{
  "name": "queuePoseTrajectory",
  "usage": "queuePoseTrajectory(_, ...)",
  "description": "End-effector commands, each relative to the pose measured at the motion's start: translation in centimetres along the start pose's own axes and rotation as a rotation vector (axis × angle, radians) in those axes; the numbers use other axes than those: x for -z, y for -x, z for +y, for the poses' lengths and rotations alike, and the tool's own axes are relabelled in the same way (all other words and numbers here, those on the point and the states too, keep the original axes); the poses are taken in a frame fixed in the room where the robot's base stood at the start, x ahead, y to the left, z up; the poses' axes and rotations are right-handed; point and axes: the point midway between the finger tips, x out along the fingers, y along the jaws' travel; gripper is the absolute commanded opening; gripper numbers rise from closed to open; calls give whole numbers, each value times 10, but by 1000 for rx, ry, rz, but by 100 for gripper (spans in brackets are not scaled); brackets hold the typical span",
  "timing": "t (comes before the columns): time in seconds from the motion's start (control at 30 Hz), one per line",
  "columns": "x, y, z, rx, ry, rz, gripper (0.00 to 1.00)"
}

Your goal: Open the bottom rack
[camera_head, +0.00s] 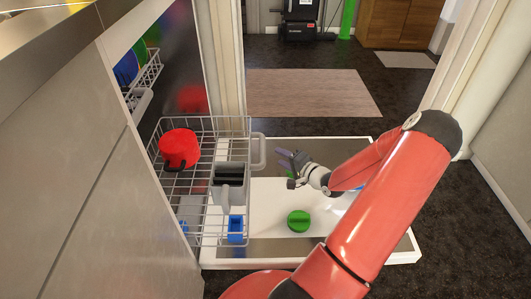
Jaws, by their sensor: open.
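The bottom rack (207,124) is a grey wire rack at the left of the head view. It sits partly out of the dishwasher, over the lowered door (375,152). It holds a red pot (178,146), a grey basket (229,186) and a small blue item (235,228). A grey handle-like piece (259,151) sticks out at its right end. My gripper (285,166) is open, just right of that piece and above the door. It looks empty, with a small gap from the rack. Contact is hard to judge from this angle.
A green round knob (298,221) lies on the door's inner face. The upper rack (146,75) with coloured plates is inside at the upper left. A cabinet panel (75,185) hides the rack's inner end. A rug (312,92) lies on the open floor beyond.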

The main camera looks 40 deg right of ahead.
Motion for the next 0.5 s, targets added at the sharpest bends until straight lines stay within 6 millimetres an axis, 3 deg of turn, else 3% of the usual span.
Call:
queuePoseTrajectory(0.17,-10,-1,-9,82,24,-36,42)
queuePoseTrajectory(0.5,-12,-52,-12,83,25,-38,42)
